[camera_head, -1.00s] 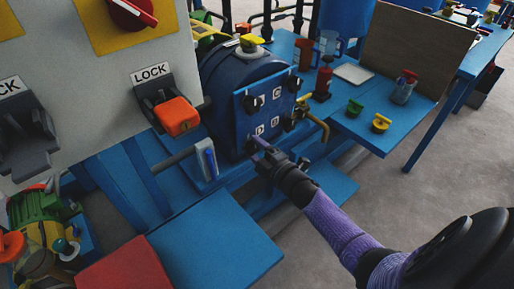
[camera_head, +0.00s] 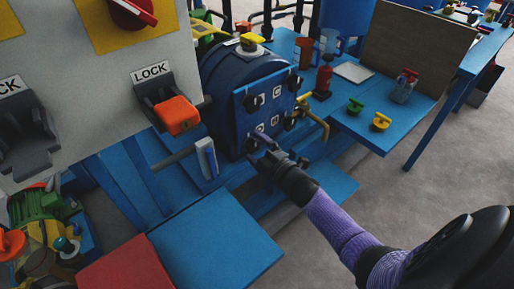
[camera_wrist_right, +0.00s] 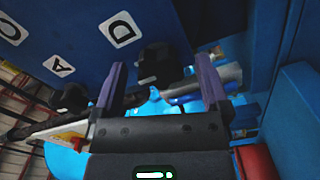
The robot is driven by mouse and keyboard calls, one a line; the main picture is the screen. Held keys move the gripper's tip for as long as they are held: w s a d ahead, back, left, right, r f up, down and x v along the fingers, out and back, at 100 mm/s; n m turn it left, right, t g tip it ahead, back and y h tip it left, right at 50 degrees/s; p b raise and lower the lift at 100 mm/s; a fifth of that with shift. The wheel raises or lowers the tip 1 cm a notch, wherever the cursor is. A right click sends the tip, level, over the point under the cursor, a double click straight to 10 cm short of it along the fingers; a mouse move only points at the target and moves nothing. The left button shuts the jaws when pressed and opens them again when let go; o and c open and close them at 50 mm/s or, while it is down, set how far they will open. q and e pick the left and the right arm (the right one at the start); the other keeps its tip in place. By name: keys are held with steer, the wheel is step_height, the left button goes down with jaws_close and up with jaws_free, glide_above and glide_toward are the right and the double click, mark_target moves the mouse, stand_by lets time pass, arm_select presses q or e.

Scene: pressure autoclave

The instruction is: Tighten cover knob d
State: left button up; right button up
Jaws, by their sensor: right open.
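The blue square cover (camera_head: 268,105) closes the front of the blue autoclave drum (camera_head: 232,72). It bears black knobs near its corners and small letter labels. Cover knob d (camera_wrist_right: 155,62) is the black knob next to the D label (camera_wrist_right: 120,29) in the right wrist view. My right gripper (camera_wrist_right: 161,66) is open, its two purple fingers on either side of the knob's outline, apart from it as far as I can see. In the head view my right gripper (camera_head: 262,139) is at the cover's lower edge and partly hides that knob. My left gripper is not in view.
A grey panel with an orange LOCK lever (camera_head: 176,115) stands at the left. A yellow bent pipe (camera_head: 315,122) runs right of the cover. The blue side table (camera_head: 372,136) holds green and yellow knobs (camera_head: 381,122). A blue platform (camera_head: 215,245) lies below.

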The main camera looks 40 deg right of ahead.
arm_select(q)
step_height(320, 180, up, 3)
steer(key=p, duration=0.3)
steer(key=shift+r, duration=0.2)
arm_select(e)
steer(key=s, duration=1)
steer(key=shift+d, duration=0.4)
steer(key=s+a+f+m+g+h+p, duration=0.3)
steer(key=s+f+m+g, duration=0.45)
steer(key=s+f, duration=0.6)
arm_select(q)
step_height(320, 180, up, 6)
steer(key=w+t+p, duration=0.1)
steer(key=p, duration=0.2)
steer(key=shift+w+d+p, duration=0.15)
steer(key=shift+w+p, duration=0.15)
steer(key=shift+p, duration=0.1)
arm_select(e)
steer(key=s+a+f+m+g, duration=0.1)
steer(key=s+f+g, duration=0.1)
steer(key=s, duration=0.6)
steer(key=s+a+f+m+g, duration=0.2)
steer(key=s+g, duration=0.3)
steer(key=s, duration=0.3)
steer(key=s+a+f+m+g+y, duration=0.1)
steer(key=s+f+m+g, duration=0.1)
steer(key=s, duration=0.7)
steer(key=shift+a+f+g, duration=0.35)
steer(key=shift+f+g, duration=0.5)
steer(key=shift+g, duration=0.2)
